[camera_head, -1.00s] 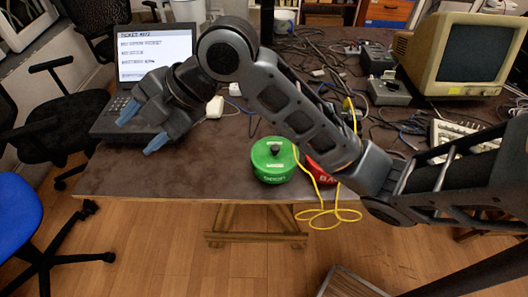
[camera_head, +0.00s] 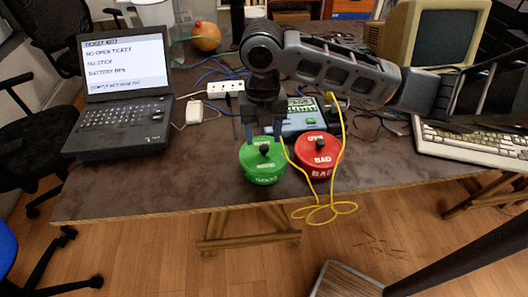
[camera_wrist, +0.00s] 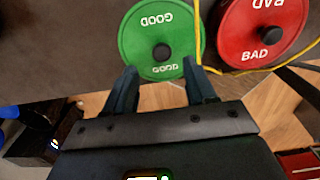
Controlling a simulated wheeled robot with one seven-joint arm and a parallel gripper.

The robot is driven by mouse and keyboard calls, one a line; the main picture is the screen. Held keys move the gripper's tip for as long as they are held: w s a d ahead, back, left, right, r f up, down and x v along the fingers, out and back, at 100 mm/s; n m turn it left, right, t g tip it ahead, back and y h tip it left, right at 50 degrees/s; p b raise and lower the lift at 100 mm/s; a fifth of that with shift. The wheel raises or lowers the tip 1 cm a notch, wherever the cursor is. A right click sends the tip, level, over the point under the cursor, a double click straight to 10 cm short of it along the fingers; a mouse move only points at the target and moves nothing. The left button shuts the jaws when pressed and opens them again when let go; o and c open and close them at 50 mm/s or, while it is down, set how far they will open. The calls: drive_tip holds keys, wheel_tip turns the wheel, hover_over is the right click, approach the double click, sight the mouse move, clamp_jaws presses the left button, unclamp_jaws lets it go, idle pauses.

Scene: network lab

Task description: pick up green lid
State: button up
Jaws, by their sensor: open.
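The green lid (camera_head: 262,149), marked GOOD and with a black knob, sits on top of a green round container (camera_head: 263,174) near the table's front edge. The lid also shows in the wrist view (camera_wrist: 150,33). My gripper (camera_head: 264,137) is open and points down over the lid, with its fingers apart to either side of the knob in the head view. In the wrist view my gripper (camera_wrist: 161,82) shows both fingertips near the lid's lower rim, with nothing between them. I cannot tell whether they touch the lid.
A red lid (camera_head: 317,149) marked BAD sits on a container just right. A yellow cable (camera_head: 343,130) runs between the two and hangs over the edge. A laptop (camera_head: 122,90) stands left, a keyboard (camera_head: 473,146) right.

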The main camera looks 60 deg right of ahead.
sight(264, 147)
drive_tip(key=shift+d+f, duration=0.15)
drive_tip(key=shift+f, duration=0.95)
drive_tip(key=shift+d+f, duration=0.15)
drive_tip(key=shift+f, duration=0.9)
clamp_jaws()
